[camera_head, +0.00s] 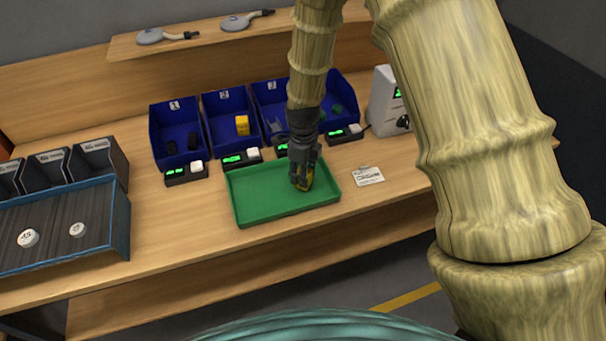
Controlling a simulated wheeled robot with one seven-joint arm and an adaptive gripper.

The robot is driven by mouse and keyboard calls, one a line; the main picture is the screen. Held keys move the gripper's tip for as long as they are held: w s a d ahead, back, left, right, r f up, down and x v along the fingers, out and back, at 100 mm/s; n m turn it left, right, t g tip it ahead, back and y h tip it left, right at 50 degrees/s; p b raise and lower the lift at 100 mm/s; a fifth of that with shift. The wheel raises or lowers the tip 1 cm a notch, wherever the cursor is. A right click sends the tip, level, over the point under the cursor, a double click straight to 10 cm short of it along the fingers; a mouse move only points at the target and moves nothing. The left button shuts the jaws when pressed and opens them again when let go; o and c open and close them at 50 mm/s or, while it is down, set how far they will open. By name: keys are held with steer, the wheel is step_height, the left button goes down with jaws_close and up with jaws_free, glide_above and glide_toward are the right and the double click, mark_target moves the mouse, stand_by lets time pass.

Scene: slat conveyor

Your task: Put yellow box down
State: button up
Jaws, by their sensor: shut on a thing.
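My gripper (303,172) points down over the right part of a green tray (243,212). It is shut on a small yellow box (307,184), which shows only in part between the dark fingers. I cannot tell whether the yellow box touches the tray floor. The rest of the tray looks empty. Another yellow piece (242,125) lies in the blue bin marked 2 behind the tray.
Several blue bins (157,135) stand behind the tray, with small displays (184,174) in front. A white card (367,175) lies right of the tray. A blue-edged dark tray (105,222) holding white round pieces (28,238) is at left. A white device (384,100) stands at back right.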

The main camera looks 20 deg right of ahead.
steer(key=o, duration=0.9)
steer(key=shift+f, duration=0.1)
steer(key=shift+r, duration=0.25)
steer(key=shift+r+b, duration=2.15)
steer(key=shift+r, duration=3.8)
jaws_close()
